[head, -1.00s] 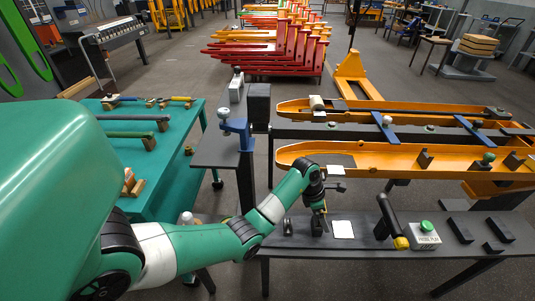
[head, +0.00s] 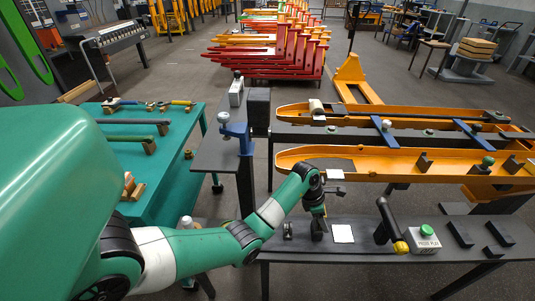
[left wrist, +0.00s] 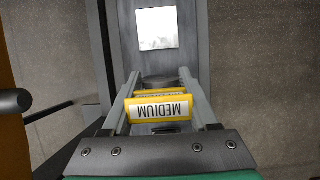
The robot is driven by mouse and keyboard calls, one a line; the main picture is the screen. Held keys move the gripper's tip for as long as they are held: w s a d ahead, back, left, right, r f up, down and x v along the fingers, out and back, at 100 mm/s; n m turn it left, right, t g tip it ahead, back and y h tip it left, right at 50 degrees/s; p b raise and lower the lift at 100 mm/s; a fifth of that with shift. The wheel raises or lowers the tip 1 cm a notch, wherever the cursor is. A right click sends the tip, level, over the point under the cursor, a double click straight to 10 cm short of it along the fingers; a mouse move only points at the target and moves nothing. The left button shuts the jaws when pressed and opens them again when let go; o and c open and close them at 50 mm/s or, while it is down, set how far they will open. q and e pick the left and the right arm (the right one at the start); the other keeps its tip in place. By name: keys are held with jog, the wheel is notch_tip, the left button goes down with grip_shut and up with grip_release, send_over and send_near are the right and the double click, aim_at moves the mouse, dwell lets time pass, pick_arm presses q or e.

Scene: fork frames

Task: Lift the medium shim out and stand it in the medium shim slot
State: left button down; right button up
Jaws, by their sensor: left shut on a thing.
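The medium shim (left wrist: 158,108) is a yellow block labelled MEDIUM, seen in the left wrist view between the two grey fingers of my left gripper (left wrist: 159,76). The fingers are shut on it. A second yellow edge with lettering shows just behind the label. In the head view my left gripper (head: 318,221) points down low over the dark front bench, left of a white square (head: 342,234). The shim is too small to make out there. I cannot tell which place is the medium shim slot. My right gripper is not in view.
On the bench to the right stand a black lever with a yellow end (head: 401,247), a grey box with a green button (head: 425,232) and several black blocks (head: 460,233). Orange forks (head: 400,161) lie behind the bench. A teal table (head: 175,165) stands left.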

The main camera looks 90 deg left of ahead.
pick_arm(q)
jog(key=shift+r+p, duration=3.15)
jog(key=shift+r, duration=0.25)
notch_tip(320, 180, up, 40)
jog(key=p, duration=4)
jog(key=shift+r+m, duration=0.1)
jog(key=shift+m, duration=0.2)
